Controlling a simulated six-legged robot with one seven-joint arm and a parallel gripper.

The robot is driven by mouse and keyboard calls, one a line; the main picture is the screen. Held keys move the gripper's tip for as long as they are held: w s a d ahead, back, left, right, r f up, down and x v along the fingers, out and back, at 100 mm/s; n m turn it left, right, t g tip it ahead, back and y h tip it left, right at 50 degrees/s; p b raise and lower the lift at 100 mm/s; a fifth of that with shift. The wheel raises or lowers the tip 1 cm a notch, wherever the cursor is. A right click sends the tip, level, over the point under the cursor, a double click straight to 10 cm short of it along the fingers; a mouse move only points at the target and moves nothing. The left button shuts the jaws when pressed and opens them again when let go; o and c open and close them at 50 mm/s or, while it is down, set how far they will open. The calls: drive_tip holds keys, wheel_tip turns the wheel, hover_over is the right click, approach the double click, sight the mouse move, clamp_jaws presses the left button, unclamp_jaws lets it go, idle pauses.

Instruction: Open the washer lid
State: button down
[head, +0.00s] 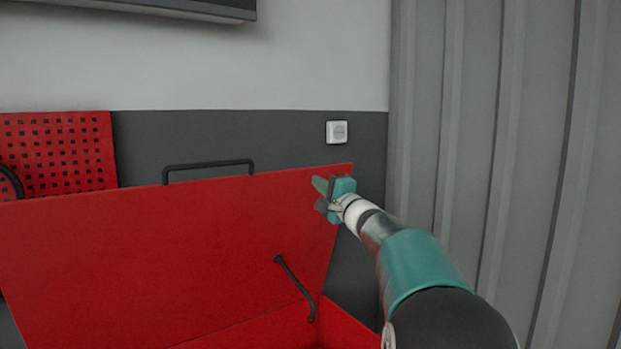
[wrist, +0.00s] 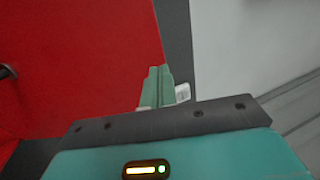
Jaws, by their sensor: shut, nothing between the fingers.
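The washer lid (head: 150,255) is a large red panel, raised and tilted up in the head view, with its inner face towards me. A black handle (head: 208,166) stands along its top edge. A black strut (head: 294,287) joins the lid to the red washer body (head: 345,325) below. My gripper (head: 322,188) is at the lid's upper right corner, its fingers together and empty. In the wrist view the fingers (wrist: 157,85) point along the lid's edge, with the red lid (wrist: 80,60) on the left. I cannot tell whether they touch it.
A grey corrugated wall (head: 500,120) stands close on the right. A white wall switch (head: 337,132) is on the dark wall band behind the lid. A red perforated panel (head: 58,150) is at the left, and a dark box (head: 180,8) hangs above.

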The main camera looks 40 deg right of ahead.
sight(304, 172)
drive_tip(key=x, duration=0.4)
drive_tip(key=shift+w, duration=0.2)
drive_tip(key=shift+w, duration=0.1)
